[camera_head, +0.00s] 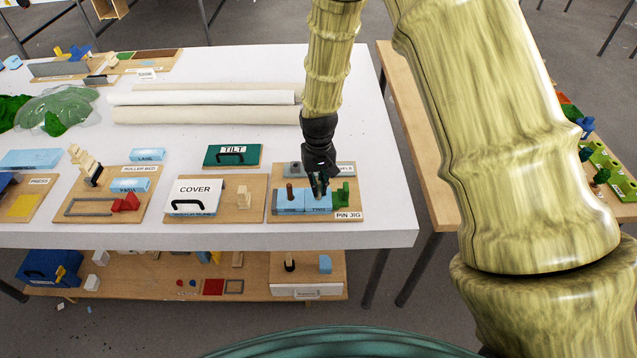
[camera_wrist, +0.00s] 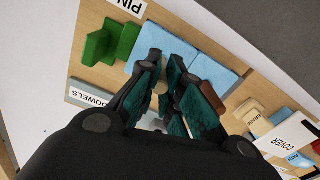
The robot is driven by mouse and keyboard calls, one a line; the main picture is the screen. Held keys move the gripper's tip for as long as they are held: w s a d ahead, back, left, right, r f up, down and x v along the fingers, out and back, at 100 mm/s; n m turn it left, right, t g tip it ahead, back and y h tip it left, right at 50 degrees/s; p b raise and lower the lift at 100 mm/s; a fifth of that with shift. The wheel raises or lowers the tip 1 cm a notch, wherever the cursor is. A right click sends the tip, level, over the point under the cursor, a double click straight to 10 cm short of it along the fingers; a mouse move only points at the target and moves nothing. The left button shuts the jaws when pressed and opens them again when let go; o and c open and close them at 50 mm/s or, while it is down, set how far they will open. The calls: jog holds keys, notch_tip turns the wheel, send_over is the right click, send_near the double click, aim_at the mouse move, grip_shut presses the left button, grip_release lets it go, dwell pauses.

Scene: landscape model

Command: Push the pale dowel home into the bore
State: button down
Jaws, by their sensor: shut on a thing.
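The pin jig board (camera_head: 358,213) carries two light-blue blocks side by side, the left block (camera_head: 290,205) and the right block (camera_head: 318,206). A brown dowel (camera_head: 289,190) stands at the left block. My gripper (camera_head: 318,192) points down just above the right block. In the wrist view its teal-padded fingers (camera_wrist: 165,88) are closed around the pale dowel (camera_wrist: 160,87), of which a round pale end shows. The fingers hide most of the pale dowel and the bore, so I cannot tell how deep it sits. The brown dowel (camera_wrist: 213,96) stands beside the fingers.
A green stepped block (camera_head: 343,194) stands right of the blue blocks, near my gripper. A grey dowels tray (camera_head: 345,169) lies behind. The white cover (camera_head: 193,196) with a black handle is on the board to the left. The table's front edge is close.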

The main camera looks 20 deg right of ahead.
jog(key=shift+f, duration=0.3)
jog(key=c, duration=1.5)
grip_release()
jog(key=shift+r, duration=0.15)
notch_tip(320, 180, up, 12)
